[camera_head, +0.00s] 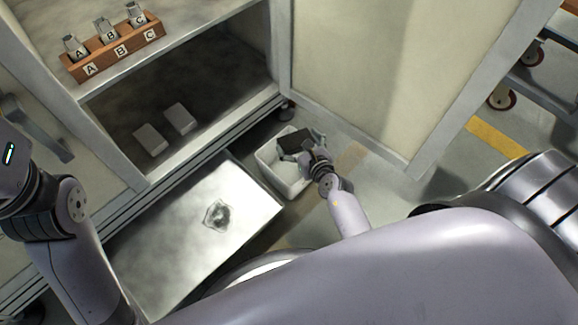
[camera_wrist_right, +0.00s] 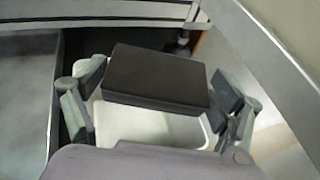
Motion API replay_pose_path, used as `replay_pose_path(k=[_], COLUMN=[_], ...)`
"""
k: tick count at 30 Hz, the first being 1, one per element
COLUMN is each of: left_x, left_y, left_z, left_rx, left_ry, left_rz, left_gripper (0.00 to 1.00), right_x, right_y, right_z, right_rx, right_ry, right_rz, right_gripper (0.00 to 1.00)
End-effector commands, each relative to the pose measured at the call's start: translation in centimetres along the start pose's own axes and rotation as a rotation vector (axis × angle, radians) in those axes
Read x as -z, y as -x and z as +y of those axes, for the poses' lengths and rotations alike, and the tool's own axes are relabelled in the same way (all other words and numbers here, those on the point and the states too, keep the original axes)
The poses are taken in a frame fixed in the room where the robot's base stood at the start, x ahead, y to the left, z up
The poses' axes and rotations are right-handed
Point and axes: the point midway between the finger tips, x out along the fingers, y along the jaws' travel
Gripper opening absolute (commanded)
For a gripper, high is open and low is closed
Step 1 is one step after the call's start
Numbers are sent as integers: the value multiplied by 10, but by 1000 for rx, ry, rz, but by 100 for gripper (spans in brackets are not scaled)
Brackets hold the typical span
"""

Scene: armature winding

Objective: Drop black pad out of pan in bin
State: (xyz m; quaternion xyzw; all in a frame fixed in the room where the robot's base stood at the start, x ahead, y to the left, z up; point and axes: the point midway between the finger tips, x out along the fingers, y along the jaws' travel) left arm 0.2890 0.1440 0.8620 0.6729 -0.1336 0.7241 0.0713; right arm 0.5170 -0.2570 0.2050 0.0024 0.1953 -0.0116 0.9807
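The black pad (camera_head: 295,141) is a flat dark block above the white bin (camera_head: 263,161). In the right wrist view the black pad (camera_wrist_right: 157,78) spans the space between the two fingers of my right gripper (camera_wrist_right: 158,95), with the white bin (camera_wrist_right: 150,126) below it. My right gripper (camera_head: 308,150) appears closed on the pad's two ends. The pan (camera_head: 165,245) is a shallow metal tray left of the bin, with a dark wet-looking patch on it and no pad. My left arm is at the left edge; its gripper is out of frame.
A cabinet with an open door (camera_head: 365,75) stands behind the bin. Its shelf holds a wooden block (camera_head: 112,50) with items labelled A, B and C; two pale blocks (camera_head: 165,128) lie below. A wheeled cart (camera_head: 535,80) is at the right.

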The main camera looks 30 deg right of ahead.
Motion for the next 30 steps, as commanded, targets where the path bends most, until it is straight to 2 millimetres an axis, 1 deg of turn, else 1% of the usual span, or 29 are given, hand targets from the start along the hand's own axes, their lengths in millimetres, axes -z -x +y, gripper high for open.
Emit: replay_pose_path(k=[1, 5, 14, 17, 20, 30], left_x=[0, 0, 0, 0, 0, 0], left_y=[0, 0, 1, 1, 1, 0], left_z=[0, 0, 0, 0, 0, 0], left_rx=[0, 0, 1, 0, 0, 0], left_ry=[0, 0, 0, 0, 0, 0], left_rz=[0, 0, -1, -2, -1, -1], left_gripper=[40, 40, 40, 40, 40, 40], right_x=[0, 0, 0, 0, 1, 2], right_y=[0, 0, 0, 5, 18, 90], right_z=[0, 0, 0, 0, 1, 0], right_rx=[0, 0, 0, 0, -1, 0], right_ry=[0, 0, 0, -1, -2, 0], right_rz=[-1, -1, 0, 0, 1, 3], right_gripper=[92, 100, 100, 100, 100, 100])
